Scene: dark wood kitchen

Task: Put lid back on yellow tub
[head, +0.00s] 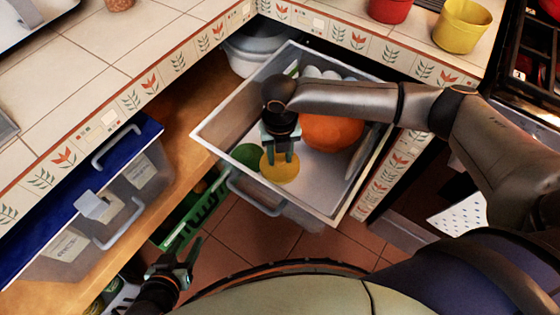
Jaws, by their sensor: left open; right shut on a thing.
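The yellow tub (462,25) stands upright and open on the tiled counter at the upper right. A flat round yellow lid (279,172) is in the open drawer, partly over a green disc. My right gripper (280,155) reaches down into the drawer from above, shut on the yellow lid near its upper edge. Whether the lid is lifted off the drawer bottom is hard to tell. My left gripper (183,268) is open and empty at the lower left, above the floor, well away from the lid.
The pulled-out drawer (222,121) has raised walls around the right gripper. It also holds the green disc (246,155), a large orange round thing (332,132) and several white round things. A red pot (390,9) stands left of the tub. A blue-lidded bin (75,205) stands at left.

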